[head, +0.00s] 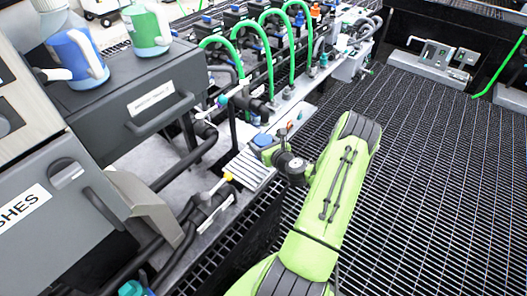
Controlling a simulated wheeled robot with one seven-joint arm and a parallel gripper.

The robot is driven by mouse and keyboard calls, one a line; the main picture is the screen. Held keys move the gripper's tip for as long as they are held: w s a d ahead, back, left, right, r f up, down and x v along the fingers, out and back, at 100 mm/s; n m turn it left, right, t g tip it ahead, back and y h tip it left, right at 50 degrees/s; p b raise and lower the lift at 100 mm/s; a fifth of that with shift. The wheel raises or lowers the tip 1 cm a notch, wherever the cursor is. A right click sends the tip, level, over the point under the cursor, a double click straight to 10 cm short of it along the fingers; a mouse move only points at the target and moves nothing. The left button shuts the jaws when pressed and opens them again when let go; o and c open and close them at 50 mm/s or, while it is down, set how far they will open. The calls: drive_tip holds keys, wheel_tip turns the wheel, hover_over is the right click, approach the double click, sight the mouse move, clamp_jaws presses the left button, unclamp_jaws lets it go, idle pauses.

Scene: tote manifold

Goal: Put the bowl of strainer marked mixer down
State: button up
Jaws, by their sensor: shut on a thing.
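My green arm reaches up from the bottom centre and bends back left, with my gripper (281,155) at its dark wrist end, beside the manifold bench. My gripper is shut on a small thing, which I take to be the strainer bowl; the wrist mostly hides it. A blue-topped part (262,140) shows just left of the gripper; I cannot tell whether it is held or fixed to the bench. No mixer label is readable here.
A ribbed light plate (250,169) and a yellow-ended valve handle (227,177) lie left of the wrist. Green hoses (291,50) arch behind. Blue (78,58) and green (147,29) jugs stand on a grey drawer cabinet (150,103). Dark grating (430,180) on the right is clear.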

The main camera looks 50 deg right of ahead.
wheel_tip(320, 180, down, 4)
drive_tip(key=shift+s+r+b, duration=0.1)
drive_tip(key=shift+b, duration=0.6)
drive_tip(key=shift+r, duration=0.15)
drive_tip(key=o, duration=1.1)
drive_tip(key=shift+s+a+r+p, duration=0.1)
drive_tip(key=shift+s+p, duration=0.2)
drive_tip(key=shift+s, duration=0.05)
drive_tip(key=p+v, duration=0.1)
drive_tip(key=v, duration=1)
drive_tip(key=shift+s, duration=0.15)
